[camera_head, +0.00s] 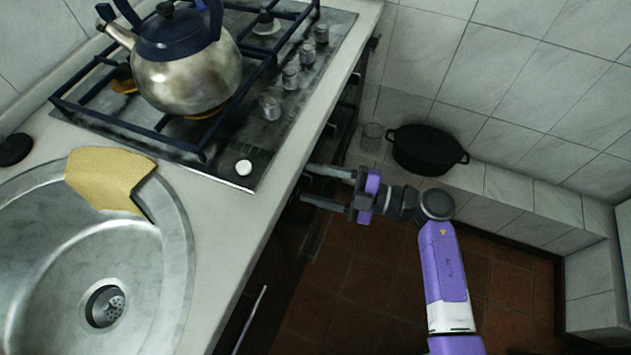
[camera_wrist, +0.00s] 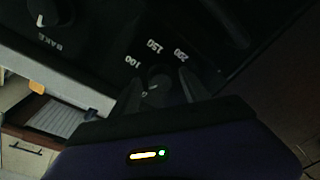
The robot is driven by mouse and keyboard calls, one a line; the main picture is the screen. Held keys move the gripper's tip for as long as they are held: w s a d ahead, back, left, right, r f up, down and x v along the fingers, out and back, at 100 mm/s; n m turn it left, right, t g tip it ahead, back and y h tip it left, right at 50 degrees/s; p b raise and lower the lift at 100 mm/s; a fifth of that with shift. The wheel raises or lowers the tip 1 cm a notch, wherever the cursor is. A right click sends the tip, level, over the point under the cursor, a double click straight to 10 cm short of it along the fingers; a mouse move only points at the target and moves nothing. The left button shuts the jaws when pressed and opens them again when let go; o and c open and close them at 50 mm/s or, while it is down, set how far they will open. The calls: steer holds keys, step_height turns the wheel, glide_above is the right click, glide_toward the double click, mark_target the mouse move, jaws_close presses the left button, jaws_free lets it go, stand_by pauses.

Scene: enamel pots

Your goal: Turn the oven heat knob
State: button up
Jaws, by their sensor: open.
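In the wrist view, a dark round knob (camera_wrist: 158,77) sits on the black oven front beside the white numbers 100, 150 and 200. My gripper (camera_head: 306,183) is open at the oven front below the counter edge. Its two dark fingers in the wrist view (camera_wrist: 165,84) stand on either side of this numbered knob; I cannot tell whether they touch it. In the head view the knob is hidden by the counter edge and my fingers.
A second knob (camera_wrist: 48,12) marked BAKE is at the upper left of the wrist view. A kettle (camera_head: 188,65) stands on the hob (camera_head: 225,165), above the oven. A sink (camera_head: 165,255) with a yellow cloth (camera_head: 105,178) is left. A black pot (camera_head: 428,150) is on a ledge behind my gripper.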

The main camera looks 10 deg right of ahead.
steer(key=shift+a, duration=0.1)
jaws_close()
steer(key=shift+n, duration=0.4)
steer(key=shift+n+h+p, duration=0.4)
steer(key=shift+n, duration=2.1)
jaws_free()
